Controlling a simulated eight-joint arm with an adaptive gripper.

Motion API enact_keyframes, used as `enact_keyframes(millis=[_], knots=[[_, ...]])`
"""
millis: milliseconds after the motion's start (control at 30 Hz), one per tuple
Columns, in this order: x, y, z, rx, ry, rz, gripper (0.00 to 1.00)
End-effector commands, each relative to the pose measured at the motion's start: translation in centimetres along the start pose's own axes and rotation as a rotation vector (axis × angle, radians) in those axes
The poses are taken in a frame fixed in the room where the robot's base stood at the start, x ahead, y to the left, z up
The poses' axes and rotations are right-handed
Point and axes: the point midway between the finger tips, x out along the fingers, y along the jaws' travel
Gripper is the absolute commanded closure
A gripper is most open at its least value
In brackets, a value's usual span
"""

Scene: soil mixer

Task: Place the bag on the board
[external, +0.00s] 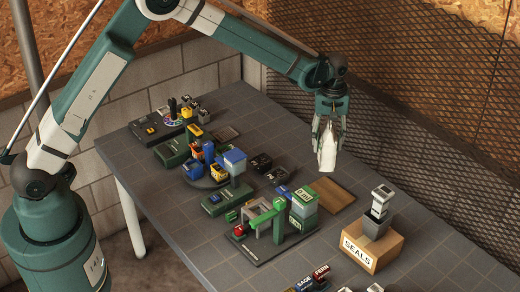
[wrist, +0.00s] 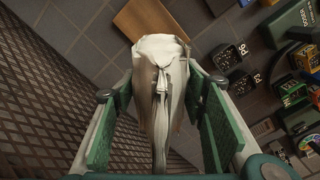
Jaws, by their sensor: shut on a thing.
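A white bag (external: 327,151) hangs from my gripper (external: 329,120) in the external view. In the wrist view the pale bag (wrist: 162,85) is gathered at its neck between the two green finger pads of my gripper (wrist: 158,125). My gripper is shut on the bag and holds it well above the table. A flat brown wooden board (external: 333,194) lies on the table, lower in the external picture than the bag. The board also shows in the wrist view (wrist: 145,17), at the top, just beyond the bag, which covers part of it.
A cardboard box marked SEALS (external: 372,244) with a grey device on it stands right of the board. Dark blocks (external: 261,163) lie further back. A mesh wall (external: 400,130) runs behind the table.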

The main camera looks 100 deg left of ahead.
Motion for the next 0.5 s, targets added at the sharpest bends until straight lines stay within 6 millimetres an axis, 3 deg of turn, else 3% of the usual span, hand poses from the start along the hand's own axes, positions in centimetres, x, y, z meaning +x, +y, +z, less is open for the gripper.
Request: enact_keyframes(millis=[100,200,500], knots=[[-0.1,1.1,2.7,0.028,0.0,0.0,0.72],[-0.1,1.6,4.1,0.042,0.0,0.0,0.72],[-0.1,2.1,5.4,0.055,0.0,0.0,0.72]])
